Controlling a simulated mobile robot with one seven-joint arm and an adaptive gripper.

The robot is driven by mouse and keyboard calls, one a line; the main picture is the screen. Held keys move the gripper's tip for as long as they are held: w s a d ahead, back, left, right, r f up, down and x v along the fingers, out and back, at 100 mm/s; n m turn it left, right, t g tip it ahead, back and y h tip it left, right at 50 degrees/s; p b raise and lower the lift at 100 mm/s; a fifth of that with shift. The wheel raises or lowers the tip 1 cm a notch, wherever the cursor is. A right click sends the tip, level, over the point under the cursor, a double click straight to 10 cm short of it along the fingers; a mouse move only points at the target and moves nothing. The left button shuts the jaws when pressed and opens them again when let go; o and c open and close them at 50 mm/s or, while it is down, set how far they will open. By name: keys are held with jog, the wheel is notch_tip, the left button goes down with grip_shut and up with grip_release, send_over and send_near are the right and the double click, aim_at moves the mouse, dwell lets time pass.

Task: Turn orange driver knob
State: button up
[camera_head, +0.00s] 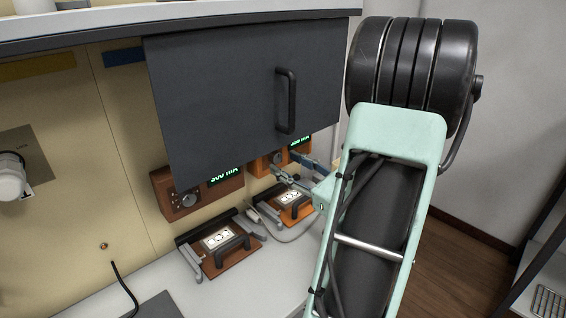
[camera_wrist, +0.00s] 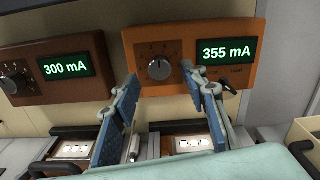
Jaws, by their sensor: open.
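The orange driver (camera_wrist: 200,40) is a box on the wall with a green display reading 355 mA. Its round dark knob (camera_wrist: 159,69) is in the upper middle of the wrist view, between my gripper's two blue fingers. My gripper (camera_wrist: 159,76) is open, one finger on each side of the knob in the picture. I see no finger touching the knob; how deep the fingertips reach around it is unclear. In the head view, the orange driver (camera_head: 262,163) is partly hidden by the cabinet door and my gripper (camera_head: 284,164), and its knob cannot be made out.
A brown driver (camera_wrist: 60,55) with its own knob (camera_wrist: 14,84) and a 300 mA display stands to the left. Brown and orange fixtures (camera_head: 232,259) with clamps lie on the white bench below. A dark hinged door (camera_head: 235,95) hangs close above the drivers and arm.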

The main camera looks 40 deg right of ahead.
jog(key=shift+w+a, duration=0.1)
jog(key=shift+w, duration=1.05)
grip_shut()
jog(key=shift+r+m+p, duration=0.2)
jog(key=shift+m+p, duration=0.6)
jog(key=shift+p, duration=0.1)
jog(key=shift+f+m+p, duration=0.2)
jog(key=shift+m+p, duration=0.4)
jog(key=shift+m, duration=0.5)
grip_release()
jog(key=shift+s, duration=0.1)
